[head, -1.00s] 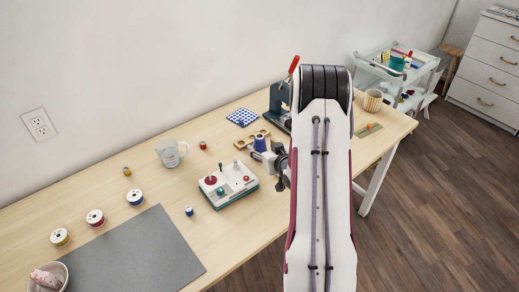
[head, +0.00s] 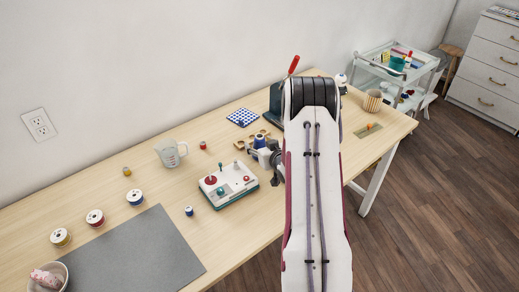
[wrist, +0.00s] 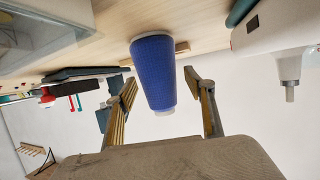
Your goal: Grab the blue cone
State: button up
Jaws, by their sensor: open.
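The blue cone (head: 260,141), a thread cone with pale ends, stands on the table by a small wooden rack (head: 240,145). My gripper (head: 259,155) is right in front of it in the head view, and its fingers partly cover that area. In the wrist view, the cone (wrist: 154,72) appears between the two spread fingers of my gripper (wrist: 160,82). The gripper is open, with visible gaps on both sides of the cone. No finger clearly touches it.
A white and teal control box (head: 228,185) sits close to the gripper's left. A press with a red handle (head: 293,66) stands behind the arm. A blue checkered pad (head: 242,117), measuring cup (head: 170,153) and several spools lie farther left.

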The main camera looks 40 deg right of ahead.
jog(key=c, duration=1.2)
jog(key=shift+c, duration=0.2)
jog(key=shift+r, duration=0.15)
notch_tip(320, 180, up, 10)
dwell(0.6)
